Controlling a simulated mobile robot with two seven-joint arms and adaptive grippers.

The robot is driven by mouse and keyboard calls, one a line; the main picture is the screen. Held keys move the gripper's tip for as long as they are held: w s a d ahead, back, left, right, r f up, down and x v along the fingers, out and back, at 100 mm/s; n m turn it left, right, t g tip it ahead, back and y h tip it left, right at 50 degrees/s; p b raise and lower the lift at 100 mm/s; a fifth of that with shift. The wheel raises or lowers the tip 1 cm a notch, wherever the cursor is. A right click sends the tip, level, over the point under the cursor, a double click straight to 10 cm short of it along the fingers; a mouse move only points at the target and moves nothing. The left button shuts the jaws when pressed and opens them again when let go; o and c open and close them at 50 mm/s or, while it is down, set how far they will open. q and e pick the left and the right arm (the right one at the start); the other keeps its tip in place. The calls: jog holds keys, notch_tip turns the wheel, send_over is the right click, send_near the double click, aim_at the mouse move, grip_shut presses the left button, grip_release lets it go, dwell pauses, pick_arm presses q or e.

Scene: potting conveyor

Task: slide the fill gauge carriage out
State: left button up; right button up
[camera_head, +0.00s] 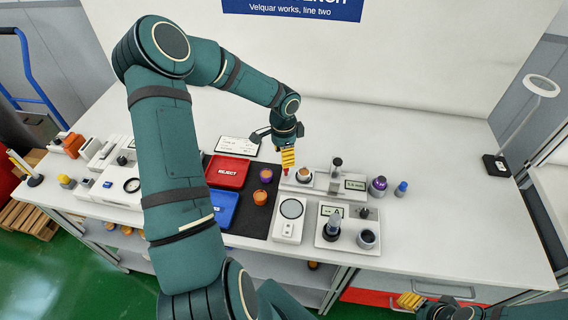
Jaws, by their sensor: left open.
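The fill gauge (322,188) is a long white base on the bench, with a dark upright post (336,167) and a small display (355,184). Near its left end sits a round cup (304,173) with a brownish top; I take the part under it as the carriage. A small red tip (286,171) shows at the gauge's left end. My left gripper (288,160), with yellow fingers, is open and points down just above this red tip; whether it touches is unclear. My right gripper (410,300) is low at the front edge, away from the gauge; its jaw opening is unclear.
A red REJECT tray (228,171), a blue tray (222,208) and orange and purple cups (262,197) lie left of the gauge. A white device with a round plate (290,209) and another station (347,227) stand in front.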

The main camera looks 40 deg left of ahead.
pick_arm(q)
notch_tip(320, 180, up, 6)
jog(key=shift+a+r, duration=0.15)
jog(key=shift+r, duration=0.05)
jog(key=shift+s+f, duration=0.1)
dwell(0.6)
